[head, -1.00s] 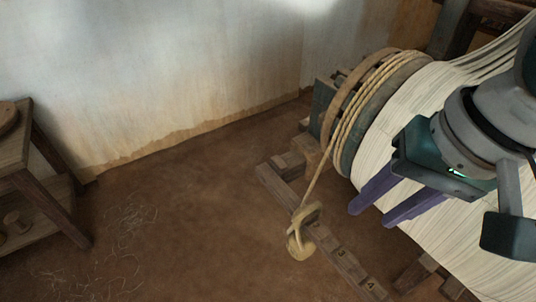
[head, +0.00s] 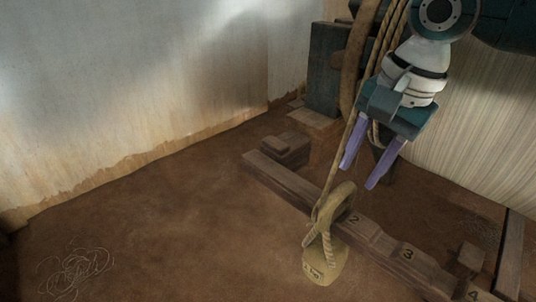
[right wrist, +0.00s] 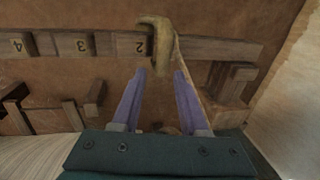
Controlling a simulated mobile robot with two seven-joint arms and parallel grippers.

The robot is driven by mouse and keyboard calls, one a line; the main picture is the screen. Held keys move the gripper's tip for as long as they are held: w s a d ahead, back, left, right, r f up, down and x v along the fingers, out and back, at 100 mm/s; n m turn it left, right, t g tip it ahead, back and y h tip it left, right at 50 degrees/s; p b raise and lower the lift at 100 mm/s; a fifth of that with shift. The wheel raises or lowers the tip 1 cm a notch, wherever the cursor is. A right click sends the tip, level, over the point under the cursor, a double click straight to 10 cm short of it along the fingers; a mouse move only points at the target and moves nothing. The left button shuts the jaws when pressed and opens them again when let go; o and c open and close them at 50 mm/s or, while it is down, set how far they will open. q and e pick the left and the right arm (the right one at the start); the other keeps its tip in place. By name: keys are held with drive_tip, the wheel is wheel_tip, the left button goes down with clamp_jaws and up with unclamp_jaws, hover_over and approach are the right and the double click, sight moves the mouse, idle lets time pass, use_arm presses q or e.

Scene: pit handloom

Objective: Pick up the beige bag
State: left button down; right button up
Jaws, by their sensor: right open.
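The beige bag (head: 326,264) is at the low numbered wooden beam (head: 375,240), near the number 2. Its upper loop lies against the beam, and its body shows on the near side with a small marking. A rope (head: 345,150) runs from it up to the loom's roller. My right gripper (head: 358,178) is open and empty, its purple fingers pointing down, above and slightly right of the bag's loop. In the right wrist view the bag's beige top (right wrist: 156,32) lies over the beam, beyond the open fingertips (right wrist: 160,72). My left gripper is not in view.
The beam bears the numbers 2, 3 and 4. The roller with its wooden rim (head: 354,60) and pale striped cloth (head: 475,120) stands behind my right arm. Wooden blocks (head: 285,147) sit at the beam's far end. Bare earth floor is free at left, with loose threads (head: 78,270).

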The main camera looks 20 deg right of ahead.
sight(345, 185)
drive_tip(key=f+b, duration=0.1)
drive_tip(key=f, duration=0.1)
drive_tip(key=a+f+b, duration=0.1)
drive_tip(key=f, duration=0.1)
drive_tip(key=w+f+b, duration=0.1)
drive_tip(key=f, duration=0.1)
drive_tip(key=shift+a, duration=0.25)
clamp_jaws()
drive_tip(key=shift+w+r, duration=0.1)
drive_tip(key=shift+r, duration=0.05)
idle(1.0)
